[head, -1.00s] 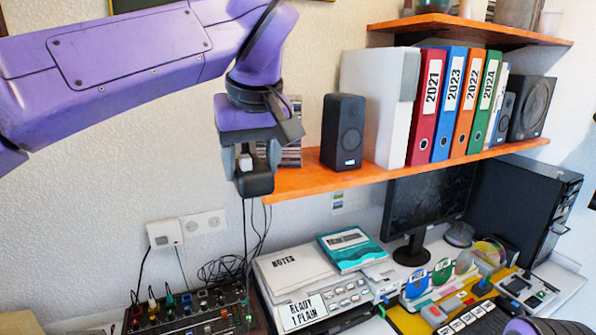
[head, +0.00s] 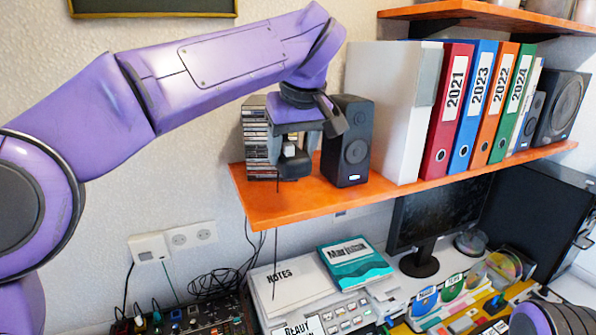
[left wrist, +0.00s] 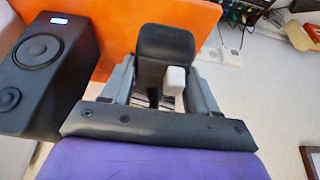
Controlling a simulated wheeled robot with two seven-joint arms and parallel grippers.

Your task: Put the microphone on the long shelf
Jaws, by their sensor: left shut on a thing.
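My left gripper (head: 292,160) is shut on the microphone (head: 295,170), a dark, rounded block with a small white part. The microphone also shows between the grey fingers in the left wrist view (left wrist: 165,50). The long shelf (head: 310,205) is the lower orange board on the wall. In the head view the microphone overlaps the shelf's left part, just left of the black speaker (head: 352,150). The left wrist view shows the orange board behind it. I cannot tell whether the microphone touches the board. My right gripper is not in view.
A stack of disc cases (head: 254,135) stands at the shelf's left end. Right of the speaker are a white box file (head: 385,110), several coloured binders (head: 447,115) and more speakers. A shorter shelf (head: 480,14) hangs above. Bare board shows along the front left.

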